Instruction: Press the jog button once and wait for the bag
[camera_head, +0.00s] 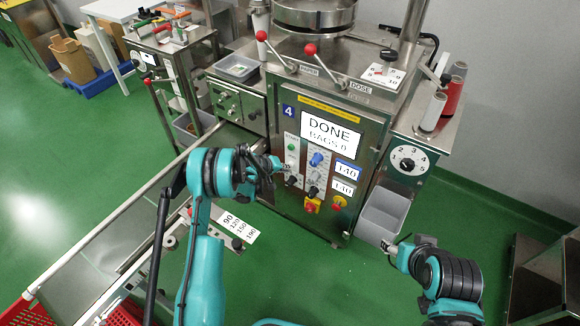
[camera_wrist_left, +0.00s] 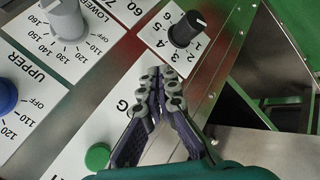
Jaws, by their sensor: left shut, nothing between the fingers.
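The machine numbered 4 stands in the middle of the head view. Its display (camera_head: 331,132) reads "DONE" and "BAGS 0". A green button (camera_head: 291,147) sits left of the dials; a green button (camera_wrist_left: 97,156) also shows in the left wrist view. My left gripper (camera_head: 284,168) is shut and empty at the panel's left column, just below the green button. In the left wrist view its fingertips (camera_wrist_left: 160,80) cover part of a white label ending in "G". The jog button cannot be made out behind them. My right gripper (camera_head: 388,246) is low, near the grey bin; its fingers are too small to read.
Blue and grey dials (camera_head: 316,159), a red-and-yellow switch (camera_head: 312,205) and a black knob (camera_wrist_left: 186,28) are close to the left gripper's panel area. A grey bin (camera_head: 383,214) hangs at the machine's right. A conveyor (camera_head: 120,222) runs along the left. Green floor is open in front.

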